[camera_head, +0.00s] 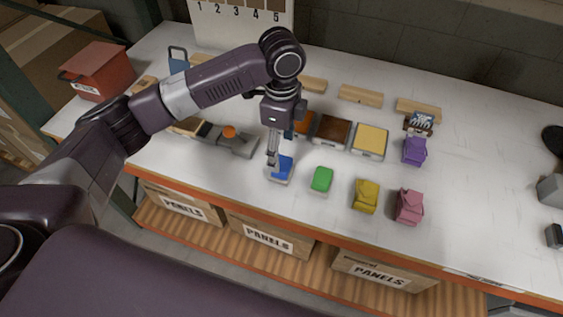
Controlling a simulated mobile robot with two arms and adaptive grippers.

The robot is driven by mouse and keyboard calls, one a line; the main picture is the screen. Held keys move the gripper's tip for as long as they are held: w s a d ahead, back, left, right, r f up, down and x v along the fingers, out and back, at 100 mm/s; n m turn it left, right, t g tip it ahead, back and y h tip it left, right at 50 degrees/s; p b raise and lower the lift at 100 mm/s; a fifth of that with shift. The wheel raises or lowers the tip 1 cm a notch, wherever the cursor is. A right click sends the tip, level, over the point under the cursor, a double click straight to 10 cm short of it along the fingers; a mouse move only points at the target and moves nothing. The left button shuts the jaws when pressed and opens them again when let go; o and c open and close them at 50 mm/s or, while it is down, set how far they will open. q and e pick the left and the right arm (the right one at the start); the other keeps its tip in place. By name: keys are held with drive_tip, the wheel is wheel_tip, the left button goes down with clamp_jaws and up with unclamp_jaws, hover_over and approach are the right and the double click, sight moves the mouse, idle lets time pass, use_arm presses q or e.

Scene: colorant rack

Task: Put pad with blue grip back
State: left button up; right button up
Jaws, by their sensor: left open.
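The pad with the blue grip (282,168) sits on the white table near its front edge, its blue top partly hidden by my gripper. My left gripper (273,163) points down right at the blue grip, with its fingers open. I cannot tell whether the fingers touch the grip. My right gripper is not in view.
Pads with green (321,179), yellow (367,196) and pink (409,206) grips stand to the right along the front. A purple one (415,151) stands behind. Colour trays (370,141) and wooden blocks (361,96) lie farther back. The table's right side has free room.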

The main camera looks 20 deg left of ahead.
sight(282, 163)
use_arm(q)
drive_tip(key=shift+r+b, duration=0.3)
drive_tip(key=shift+r, duration=1.9)
